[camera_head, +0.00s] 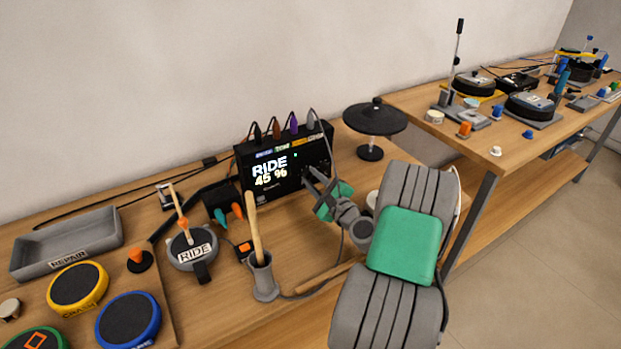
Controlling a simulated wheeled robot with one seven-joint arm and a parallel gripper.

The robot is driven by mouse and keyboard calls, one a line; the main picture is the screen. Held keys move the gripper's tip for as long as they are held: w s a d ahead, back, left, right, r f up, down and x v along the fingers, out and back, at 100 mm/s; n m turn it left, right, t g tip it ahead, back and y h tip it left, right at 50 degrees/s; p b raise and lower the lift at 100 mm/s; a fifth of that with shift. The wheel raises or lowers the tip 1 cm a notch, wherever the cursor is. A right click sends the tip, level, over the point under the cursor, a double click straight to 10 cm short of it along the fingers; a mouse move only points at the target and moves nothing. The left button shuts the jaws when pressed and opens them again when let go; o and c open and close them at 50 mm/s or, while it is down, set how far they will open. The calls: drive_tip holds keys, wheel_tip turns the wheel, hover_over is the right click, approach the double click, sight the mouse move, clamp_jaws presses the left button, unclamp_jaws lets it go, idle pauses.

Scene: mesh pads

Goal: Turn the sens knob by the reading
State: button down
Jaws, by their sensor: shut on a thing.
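The black drum module (247,194) stands upright on the table against the wall, with several cables plugged in along its top. Its lit screen (271,170) reads "RIDE 45 %". My gripper (313,180) reaches in from the right to the lower right part of the module's front face. Its fingers are shut on the sens knob there, which they and the wrist hide from view. My grey arm with a green cover fills the front right.
The RIDE pad (192,250), a cup with a drumstick (262,278), a grey REPAIR tray (68,240) and yellow and blue pads (130,318) are to the left. A black cymbal (374,119) on a stand is close right of the module. A second table (520,145) stands beyond.

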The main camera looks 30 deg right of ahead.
drive_tip(key=shift+d+r, duration=0.1)
drive_tip(key=shift+d, duration=0.05)
drive_tip(key=c, duration=1.3)
unclamp_jaws()
drive_tip(key=shift+c, duration=0.2)
drive_tip(key=shift+o, duration=0.9)
drive_tip(key=shift+s, duration=0.4)
drive_tip(key=s, duration=0.7)
drive_tip(key=shift+a+b, duration=0.3)
drive_tip(key=shift+b, duration=0.05)
